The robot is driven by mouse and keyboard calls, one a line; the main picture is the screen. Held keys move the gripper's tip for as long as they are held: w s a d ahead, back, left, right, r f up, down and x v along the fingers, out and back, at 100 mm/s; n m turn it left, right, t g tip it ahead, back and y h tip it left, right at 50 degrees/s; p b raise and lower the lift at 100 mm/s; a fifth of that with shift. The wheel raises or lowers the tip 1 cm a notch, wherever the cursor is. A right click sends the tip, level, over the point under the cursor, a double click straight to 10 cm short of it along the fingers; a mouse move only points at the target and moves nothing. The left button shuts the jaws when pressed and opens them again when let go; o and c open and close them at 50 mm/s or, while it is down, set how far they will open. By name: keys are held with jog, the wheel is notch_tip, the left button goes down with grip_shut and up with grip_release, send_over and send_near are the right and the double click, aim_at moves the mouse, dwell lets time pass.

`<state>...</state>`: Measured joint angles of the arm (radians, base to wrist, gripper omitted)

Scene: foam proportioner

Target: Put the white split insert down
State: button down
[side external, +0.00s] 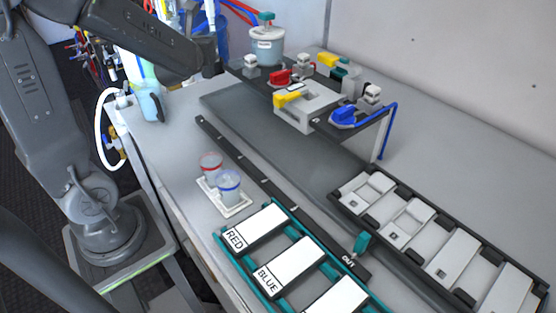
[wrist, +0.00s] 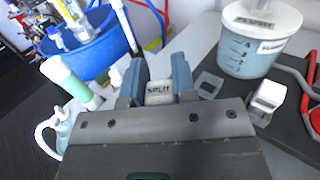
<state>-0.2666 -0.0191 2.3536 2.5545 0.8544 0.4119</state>
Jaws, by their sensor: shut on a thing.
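The white split insert (wrist: 159,93), marked SPLIT, is between the two blue-grey fingers of my gripper (wrist: 159,82) in the wrist view. The fingers are shut on it from both sides. Its lower part is hidden by the gripper body. A grey flat piece with a square opening (wrist: 208,86) lies just right of the fingers. In the side view my arm reaches toward the back of the bench, and the insert cannot be made out there.
A pot marked FLUSH (wrist: 258,40) and a white block (wrist: 267,100) stand right of my gripper. A blue bucket (wrist: 85,45) and bottle (wrist: 70,80) are left. The side view shows a valve platform (side external: 320,122), cups (side external: 228,185), labelled teal rack (side external: 250,278) and black rack (side external: 470,285).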

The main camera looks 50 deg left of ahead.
jog(key=s+a+f+n+g+y, duration=0.6)
jog(key=a+n+g, duration=0.3)
jog(key=g, duration=0.4)
jog(key=shift+n+g, duration=0.4)
jog(key=shift+n, duration=0.1)
jog(key=shift+s+a+f, duration=0.1)
jog(key=shift+s+f, duration=0.25)
jog(key=shift+f, duration=1.2)
jog(key=shift+s+a+f, duration=0.15)
jog(key=shift+s+f, duration=0.2)
jog(key=shift+f, duration=1.25)
jog(key=shift+s+a+f, duration=0.1)
jog(key=shift+s+f, duration=0.25)
jog(key=shift+f, duration=1.2)
jog(key=c, duration=0.9)
grip_release()
jog(key=shift+f, duration=0.15)
